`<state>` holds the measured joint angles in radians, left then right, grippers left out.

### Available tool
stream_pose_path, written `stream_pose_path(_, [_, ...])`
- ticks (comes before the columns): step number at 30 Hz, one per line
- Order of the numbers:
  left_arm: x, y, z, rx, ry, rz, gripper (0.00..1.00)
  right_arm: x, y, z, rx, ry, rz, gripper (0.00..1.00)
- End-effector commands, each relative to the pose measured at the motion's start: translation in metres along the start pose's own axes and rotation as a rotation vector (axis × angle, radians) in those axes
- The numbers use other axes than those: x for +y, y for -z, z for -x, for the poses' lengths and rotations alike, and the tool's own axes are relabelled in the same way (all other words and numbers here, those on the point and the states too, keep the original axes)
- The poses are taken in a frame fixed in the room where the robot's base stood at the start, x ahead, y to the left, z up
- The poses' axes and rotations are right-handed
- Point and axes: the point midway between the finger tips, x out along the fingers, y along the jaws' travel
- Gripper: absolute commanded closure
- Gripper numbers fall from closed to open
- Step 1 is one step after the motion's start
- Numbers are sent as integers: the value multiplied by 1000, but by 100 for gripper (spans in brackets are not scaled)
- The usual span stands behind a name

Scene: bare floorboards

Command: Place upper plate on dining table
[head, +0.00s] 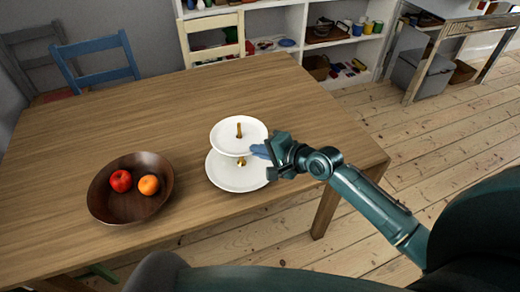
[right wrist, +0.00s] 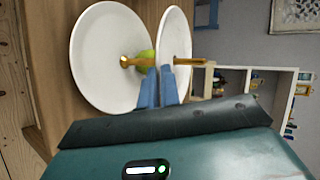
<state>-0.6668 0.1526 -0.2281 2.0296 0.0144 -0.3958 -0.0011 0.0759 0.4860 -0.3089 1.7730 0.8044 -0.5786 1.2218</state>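A two-tier white stand with a gold stem stands on the wooden dining table (head: 110,110). Its smaller upper plate (head: 228,130) sits above the larger lower plate (head: 232,181). In the right wrist view the picture is turned sideways, with the upper plate (right wrist: 175,35) right of the lower plate (right wrist: 95,60). My right gripper (head: 260,151) is at the upper plate's right edge. Its blue fingers (right wrist: 160,72) are close together, one on each side of the rim, and look shut on it. The contact itself is partly hidden. My left gripper is out of view.
A brown bowl (head: 125,208) with a red apple (head: 121,180) and an orange (head: 148,185) stands left of the stand. A green round thing (right wrist: 147,58) shows between the plates. Chairs (head: 97,62) and white shelves (head: 345,46) stand behind. The table's far half is clear.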

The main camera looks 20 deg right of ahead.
Motion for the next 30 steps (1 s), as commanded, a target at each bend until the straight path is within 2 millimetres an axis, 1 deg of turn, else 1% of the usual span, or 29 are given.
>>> stream_pose_path(1, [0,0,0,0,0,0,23,0,0,0,0,0,0,92])
stream_pose_path(7, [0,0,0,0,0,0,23,0,0,0,0,0,0,75])
stream_pose_path(14, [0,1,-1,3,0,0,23,0,0,0,0,0,0,75])
stream_pose_path(20, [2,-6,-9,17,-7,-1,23,6,0,-3,0,0,3,75])
stream_pose_path(21, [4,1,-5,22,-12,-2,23,3,0,8,1,-2,2,75])
stream_pose_path(22, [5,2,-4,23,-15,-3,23,3,0,15,1,-3,1,75])
stream_pose_path(27, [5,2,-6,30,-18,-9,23,2,5,55,0,-4,4,75])
stream_pose_path(30, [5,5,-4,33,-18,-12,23,1,4,80,-2,-5,4,75])
